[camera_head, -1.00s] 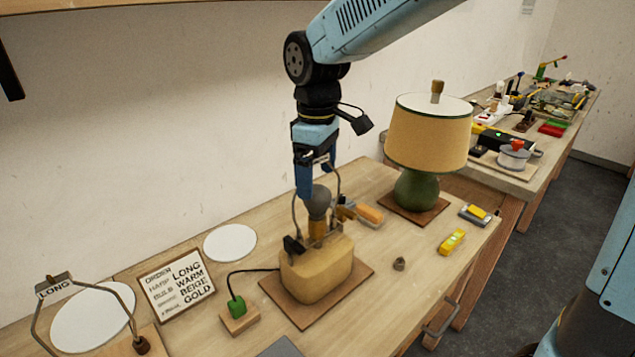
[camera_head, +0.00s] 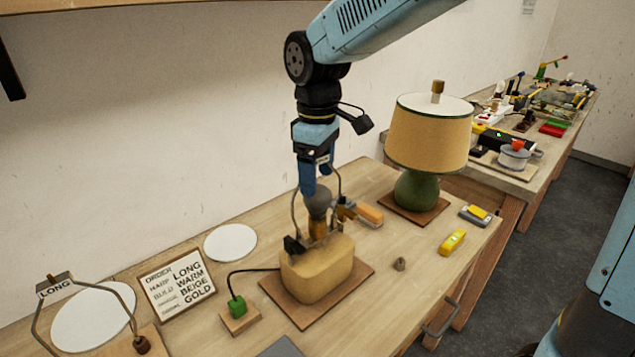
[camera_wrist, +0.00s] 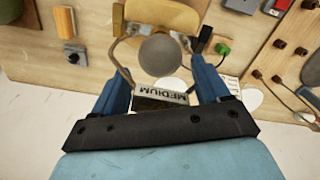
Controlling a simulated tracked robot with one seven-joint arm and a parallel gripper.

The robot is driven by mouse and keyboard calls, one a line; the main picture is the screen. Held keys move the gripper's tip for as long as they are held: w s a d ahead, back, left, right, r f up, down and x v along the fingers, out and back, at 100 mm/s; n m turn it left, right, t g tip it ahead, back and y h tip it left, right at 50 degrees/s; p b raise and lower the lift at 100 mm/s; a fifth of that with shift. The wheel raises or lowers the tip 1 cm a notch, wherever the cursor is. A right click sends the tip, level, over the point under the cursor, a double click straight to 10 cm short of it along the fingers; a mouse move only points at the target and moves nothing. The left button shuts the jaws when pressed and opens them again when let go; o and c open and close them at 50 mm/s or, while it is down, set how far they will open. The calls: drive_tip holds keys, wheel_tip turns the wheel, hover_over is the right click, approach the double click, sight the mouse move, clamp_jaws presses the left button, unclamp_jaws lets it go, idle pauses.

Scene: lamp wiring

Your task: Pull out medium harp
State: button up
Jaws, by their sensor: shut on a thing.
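The medium harp (camera_wrist: 122,68) is a wire loop around a grey bulb (camera_wrist: 160,55), with a tag (camera_wrist: 162,97) reading MEDIUM at its top. It stands on the tan lamp base (camera_head: 318,272), where its legs (camera_head: 296,215) reach down on both sides of the bulb (camera_head: 318,201). My gripper (camera_head: 316,178) is above the bulb at the harp's top. In the wrist view my gripper (camera_wrist: 163,98) has a finger on each side of the tag and is shut on the harp. I cannot tell whether the legs' lower ends are still seated.
A long harp (camera_head: 55,288) stands at the front left by an order card (camera_head: 177,285). A green plug (camera_head: 237,306) is left of the base. A finished lamp (camera_head: 430,135) stands to the right. Small tools (camera_head: 452,241) lie at the right.

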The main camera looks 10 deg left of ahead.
drive_tip(key=shift+w+r, duration=0.15)
drive_tip(key=shift+r, duration=0.65)
idle(0.5)
drive_tip(key=shift+r, duration=0.85)
drive_tip(key=shift+c, duration=0.2)
drive_tip(key=shift+r, duration=0.2)
drive_tip(key=c, duration=0.5)
drive_tip(key=shift+r, duration=1.75)
drive_tip(key=shift+c, duration=0.2)
